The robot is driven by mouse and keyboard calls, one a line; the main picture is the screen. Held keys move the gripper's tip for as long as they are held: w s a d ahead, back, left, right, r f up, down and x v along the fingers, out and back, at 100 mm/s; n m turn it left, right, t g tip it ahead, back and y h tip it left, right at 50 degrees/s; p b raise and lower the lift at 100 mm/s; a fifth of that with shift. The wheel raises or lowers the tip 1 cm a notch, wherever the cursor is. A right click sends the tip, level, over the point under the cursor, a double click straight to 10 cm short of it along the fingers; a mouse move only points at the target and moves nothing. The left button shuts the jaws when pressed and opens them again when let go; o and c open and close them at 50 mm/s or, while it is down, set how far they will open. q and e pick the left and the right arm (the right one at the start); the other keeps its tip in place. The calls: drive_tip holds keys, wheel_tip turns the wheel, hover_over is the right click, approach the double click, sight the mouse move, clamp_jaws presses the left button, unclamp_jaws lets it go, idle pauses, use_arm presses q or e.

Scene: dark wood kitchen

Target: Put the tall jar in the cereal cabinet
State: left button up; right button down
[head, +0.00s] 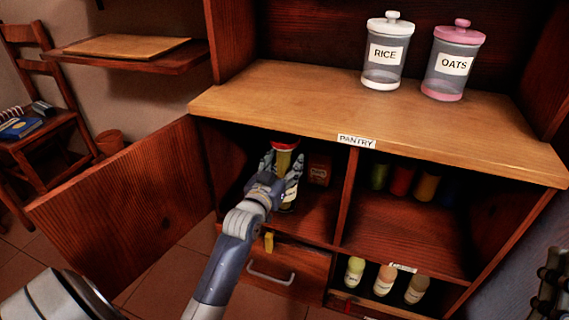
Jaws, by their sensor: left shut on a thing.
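The tall jar (284,160) has a red lid and yellowish contents, with a pale label partly showing low down. My left gripper (279,172) is shut on it, its grey fingers hiding much of the jar's sides. Jar and gripper are at the front of the left compartment of the cabinet (318,205), below the wooden counter. The jar looks roughly upright; I cannot tell whether its base touches the compartment floor. The compartment's door (130,210) stands wide open to the left. My right gripper is not in view.
A small red box (319,170) stands in the left compartment. A divider (346,200) separates it from the right compartment, with several dim jars. RICE (385,55) and OATS (452,62) jars stand on the counter, labelled PANTRY. A drawer (285,268) is below, beside small bottles.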

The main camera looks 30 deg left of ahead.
use_arm(q)
drive_tip(key=shift+r, duration=0.1)
drive_tip(key=o, duration=0.7)
drive_tip(key=shift+f, duration=0.2)
drive_tip(key=o, duration=0.4)
drive_tip(key=shift+o, duration=0.2)
